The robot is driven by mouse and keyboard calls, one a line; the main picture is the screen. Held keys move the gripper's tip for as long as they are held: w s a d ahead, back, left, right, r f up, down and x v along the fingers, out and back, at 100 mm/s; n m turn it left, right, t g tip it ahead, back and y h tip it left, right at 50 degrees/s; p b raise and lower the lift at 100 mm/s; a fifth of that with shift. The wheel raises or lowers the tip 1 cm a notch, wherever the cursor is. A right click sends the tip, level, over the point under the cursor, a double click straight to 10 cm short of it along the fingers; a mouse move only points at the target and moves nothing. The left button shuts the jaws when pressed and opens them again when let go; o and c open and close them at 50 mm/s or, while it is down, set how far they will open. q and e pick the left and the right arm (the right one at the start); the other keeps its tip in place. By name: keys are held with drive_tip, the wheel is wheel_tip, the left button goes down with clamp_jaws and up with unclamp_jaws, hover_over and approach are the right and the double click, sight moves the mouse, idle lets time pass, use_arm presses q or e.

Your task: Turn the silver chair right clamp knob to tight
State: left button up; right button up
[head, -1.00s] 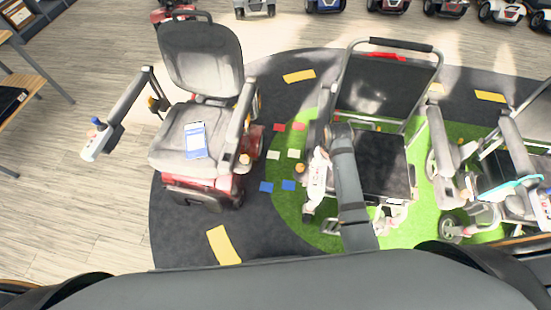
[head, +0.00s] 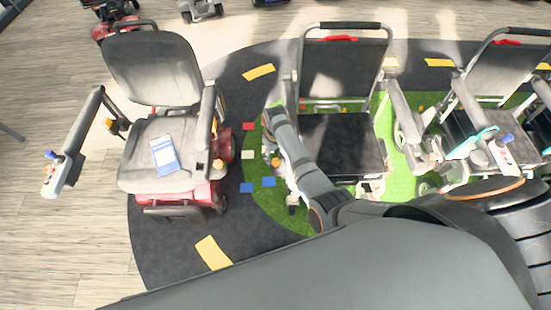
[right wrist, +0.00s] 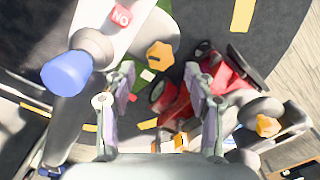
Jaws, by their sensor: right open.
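The middle chair (head: 340,140), with a silver frame and dark seat, stands on the green mat. An orange knob (head: 276,162) shows at its left side, beside my right arm. In the right wrist view an orange knob (right wrist: 160,55) lies just past my right gripper (right wrist: 158,76), near the gap between its spread fingers, which are empty. I cannot tell whether a finger touches it. A blue joystick (right wrist: 68,72) and a pale control box with a red "NO" label (right wrist: 121,15) are beside it. My right gripper (head: 273,112) is small and unclear in the head view. My left gripper is out of view.
A red-based grey chair (head: 165,150) with a phone (head: 164,155) on its seat stands at left, with its own orange knobs (head: 218,164). Another chair (head: 500,85) stands at right. Dark floor with coloured squares lies between the left and middle chairs.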

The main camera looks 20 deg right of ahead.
sight(275, 160)
drive_tip(key=shift+f, duration=1.6)
clamp_jaws()
